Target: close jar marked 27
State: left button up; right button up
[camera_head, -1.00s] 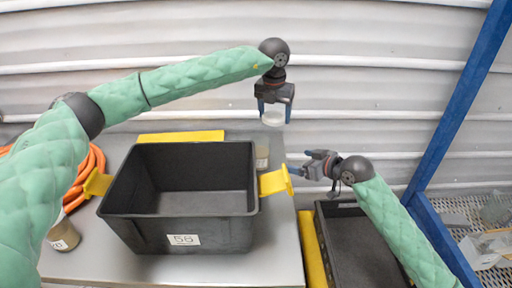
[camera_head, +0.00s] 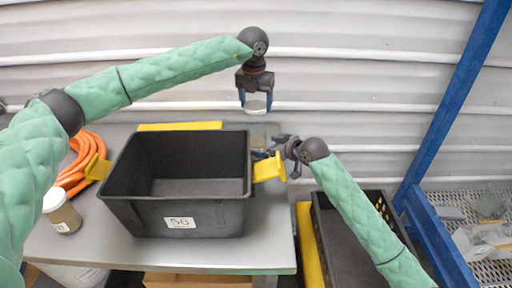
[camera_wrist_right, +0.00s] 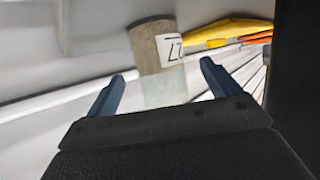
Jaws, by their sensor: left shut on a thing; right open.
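The jar marked 27 (camera_wrist_right: 158,48) shows in the right wrist view, with brown contents and a clear part towards the fingers. In the head view the jar (camera_head: 258,138) is partly hidden behind the black bin's right end. My left gripper (camera_head: 256,103) is shut on a pale round lid (camera_head: 257,107), held in the air above the jar, apart from it. My right gripper (camera_head: 266,150) is open beside the jar. In the right wrist view its fingers (camera_wrist_right: 164,78) stand on either side of the jar's clear part; contact cannot be told.
A black bin (camera_head: 140,212) labelled 56 with yellow handles (camera_head: 268,167) stands on the grey table (camera_head: 270,245), close to my right gripper. Another jar (camera_head: 62,213) with a white lid and an orange hose (camera_head: 85,160) lie left. A black crate (camera_head: 318,215) stands right.

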aim_at(264, 146)
pick_arm(q)
jog(key=shift+w+d+f, duration=0.15)
jog(key=shift+w+d, duration=0.05)
pick_arm(e)
jog(key=x, duration=0.3)
jog(key=shift+w+d+f, duration=0.1)
jog(key=shift+w+f, duration=0.15)
pick_arm(q)
jog(key=shift+s+a, duration=0.15)
jog(key=shift+a, duration=0.05)
pick_arm(e)
jog(key=shift+w+a, duration=0.15)
jog(key=shift+a, duration=0.3)
pick_arm(q)
jog(key=shift+d, duration=0.1)
pick_arm(e)
jog(key=shift+f, duration=0.1)
jog(key=shift+d, duration=0.1)
jog(key=shift+c, duration=0.5)
jog(key=c, duration=1.4)
pick_arm(q)
jog(key=shift+f, duration=2.4)
pick_arm(e)
jog(key=shift+o, duration=0.2)
